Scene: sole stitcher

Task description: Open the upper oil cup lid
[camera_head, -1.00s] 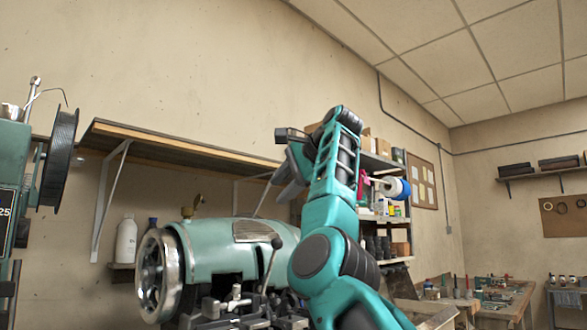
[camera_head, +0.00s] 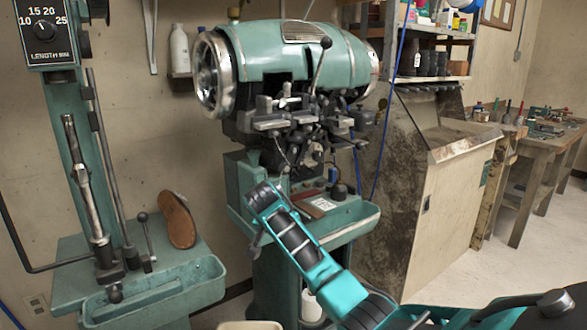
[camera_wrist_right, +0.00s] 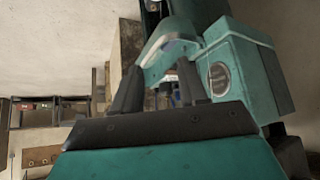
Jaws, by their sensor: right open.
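The teal stitching machine (camera_head: 295,50) stands in the middle of the head view. My right arm (camera_head: 300,245) rises from the lower right, in front of the machine's base and well below the cup. My right gripper shows in the right wrist view (camera_wrist_right: 160,92) with two dark fingers apart and nothing visible between them. My left gripper is not in view.
A white bottle (camera_head: 180,50) is behind. A worn cabinet (camera_head: 420,190) and workbench (camera_head: 550,145) stand right. Floor is clear at the far right.

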